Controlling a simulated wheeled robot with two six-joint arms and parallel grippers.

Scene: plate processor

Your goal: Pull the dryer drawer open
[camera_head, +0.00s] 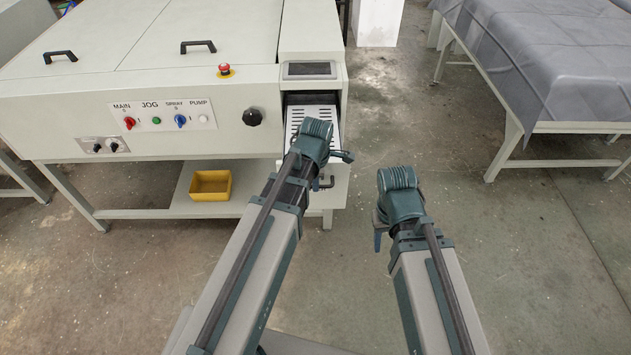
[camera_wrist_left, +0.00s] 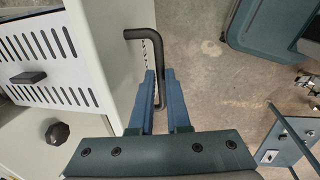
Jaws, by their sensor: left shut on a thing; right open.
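The dryer drawer's light front (camera_head: 337,192) is at the right end of the cream machine, below a slotted white tray (camera_head: 322,113). In the left wrist view, its black bent bar handle (camera_wrist_left: 142,34) stands out from the pale front (camera_wrist_left: 112,30). My left gripper (camera_wrist_left: 160,78) is shut on the handle, with a blue finger on each side of the bar. In the head view my left wrist hides most of the handle and the fingers. I cannot tell whether the drawer stands out at all. My right gripper (camera_head: 378,240) is open and empty, right of the drawer, mostly hidden by its wrist.
The machine's control panel (camera_head: 160,115) and black knob (camera_head: 252,117) are left of the drawer. A yellow bin (camera_head: 210,185) sits on the lower shelf. A grey-covered table (camera_head: 550,65) stands at the right. Bare floor lies between the machine and that table.

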